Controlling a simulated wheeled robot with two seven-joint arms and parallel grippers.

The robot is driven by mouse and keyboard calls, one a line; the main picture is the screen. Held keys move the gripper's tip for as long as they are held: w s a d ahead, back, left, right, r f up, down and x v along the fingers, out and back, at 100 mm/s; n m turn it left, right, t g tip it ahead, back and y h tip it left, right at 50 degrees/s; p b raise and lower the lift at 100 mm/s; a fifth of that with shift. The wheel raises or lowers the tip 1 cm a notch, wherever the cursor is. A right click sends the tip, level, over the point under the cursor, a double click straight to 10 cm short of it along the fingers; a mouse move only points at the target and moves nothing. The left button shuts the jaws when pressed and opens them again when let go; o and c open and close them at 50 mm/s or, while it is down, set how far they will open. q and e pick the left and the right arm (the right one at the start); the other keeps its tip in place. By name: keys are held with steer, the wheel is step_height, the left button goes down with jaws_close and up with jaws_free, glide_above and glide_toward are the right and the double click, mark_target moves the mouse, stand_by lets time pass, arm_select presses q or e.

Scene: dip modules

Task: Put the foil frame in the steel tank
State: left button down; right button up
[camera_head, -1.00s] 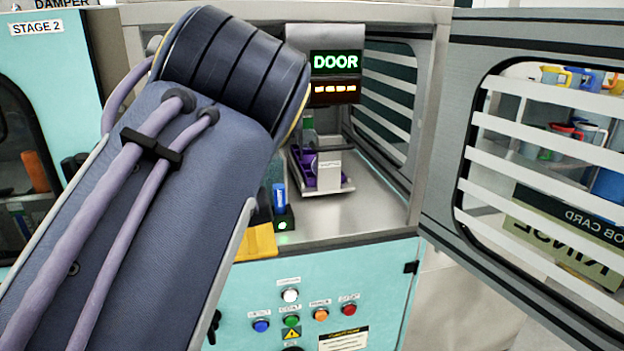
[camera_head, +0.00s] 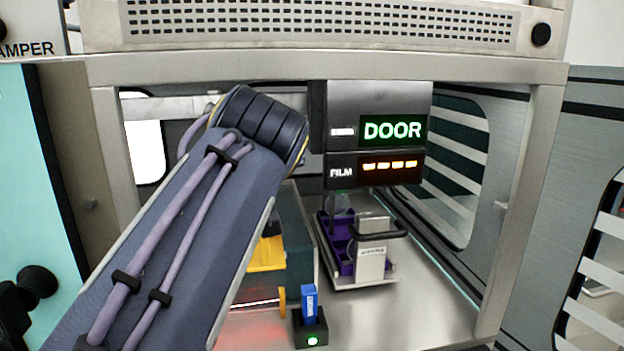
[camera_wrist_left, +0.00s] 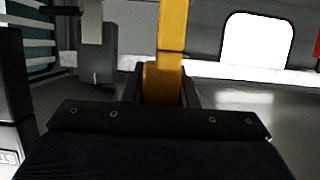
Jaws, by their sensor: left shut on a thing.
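My left gripper (camera_wrist_left: 163,92) is shut on a yellow-orange bar (camera_wrist_left: 170,30), which rises between its fingers in the left wrist view. In the head view my left arm reaches into the open cabinet and hides the gripper. A yellow piece (camera_head: 265,256) shows beside the arm and looks like part of the same held thing. I cannot tell whether it is the foil frame, as no foil face shows. A dark grey-green upright wall (camera_head: 297,232) stands just right of it. I cannot tell whether this belongs to the steel tank. My right gripper is not in view.
A sign reading DOOR (camera_head: 392,130) hangs from the cabinet roof. Below it a purple rack (camera_head: 336,240) with a pale labelled block (camera_head: 371,262) sits on a tray. A blue piece (camera_head: 310,303) stands in a black lit base. The floor right of these is clear.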

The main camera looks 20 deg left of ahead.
arm_select(q)
steer(key=w+a+p, duration=0.3)
steer(key=w+a, duration=0.2)
steer(key=w, duration=0.3)
step_height(320, 180, down, 7)
steer(key=b, duration=0.1)
steer(key=shift+w, duration=0.15)
steer(key=shift+f+b, duration=0.65)
steer(key=shift+b, duration=0.2)
steer(key=c, duration=1.1)
jaws_free()
steer(key=shift+r, duration=0.15)
